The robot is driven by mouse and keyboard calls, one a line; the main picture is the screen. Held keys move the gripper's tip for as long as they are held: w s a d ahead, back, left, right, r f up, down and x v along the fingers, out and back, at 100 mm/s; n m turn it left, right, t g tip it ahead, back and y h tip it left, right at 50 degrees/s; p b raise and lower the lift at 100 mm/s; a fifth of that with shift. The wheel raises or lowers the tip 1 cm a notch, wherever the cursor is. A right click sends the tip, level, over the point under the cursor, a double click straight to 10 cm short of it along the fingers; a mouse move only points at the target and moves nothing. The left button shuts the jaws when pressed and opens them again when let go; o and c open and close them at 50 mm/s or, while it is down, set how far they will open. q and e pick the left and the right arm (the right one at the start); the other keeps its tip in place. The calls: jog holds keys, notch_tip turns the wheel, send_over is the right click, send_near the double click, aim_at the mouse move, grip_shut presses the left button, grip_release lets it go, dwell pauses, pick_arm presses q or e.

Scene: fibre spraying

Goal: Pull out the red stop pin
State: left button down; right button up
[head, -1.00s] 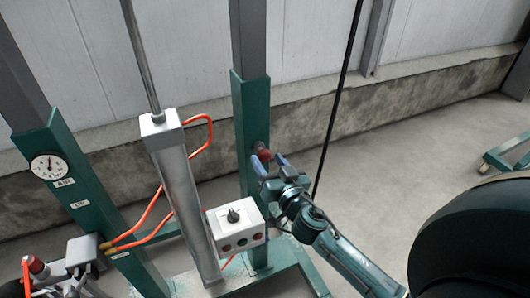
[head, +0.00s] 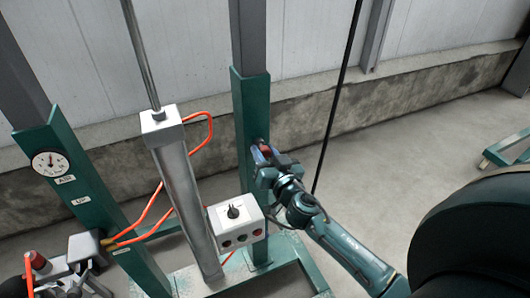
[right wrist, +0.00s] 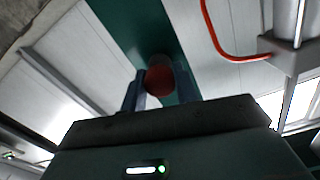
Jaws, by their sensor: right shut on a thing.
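The red stop pin (head: 266,149) sits on the right green post (head: 247,118) in the head view, mostly covered by my gripper. Its round red knob (right wrist: 159,80) shows between the two fingers in the right wrist view, in front of the green post. My right gripper (head: 262,154) reaches the post from the right and is shut on the knob. The pin's shaft is hidden, so I cannot tell how deep it sits. My left gripper is not in view.
A grey cylinder (head: 182,195) with a rod stands left of the post. A control box (head: 237,226) with a knob and buttons is below my gripper. Orange hoses (head: 151,215) run to the left post with a gauge (head: 50,162). A black cable (head: 338,100) hangs right of the post.

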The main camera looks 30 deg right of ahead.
aim_at(266, 155)
grip_shut()
jog(key=s, duration=0.2)
jog(key=s+b, duration=0.1)
jog(key=s, duration=0.1)
jog(key=shift+s+a, duration=0.2)
jog(key=shift+s, duration=0.2)
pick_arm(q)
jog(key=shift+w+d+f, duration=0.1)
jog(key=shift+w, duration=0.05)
pick_arm(e)
jog(key=shift+f, duration=0.1)
jog(key=shift+o, duration=2.4)
grip_release()
jog(key=shift+o, duration=0.8)
jog(key=shift+s, duration=0.15)
jog(key=shift+o, duration=0.9)
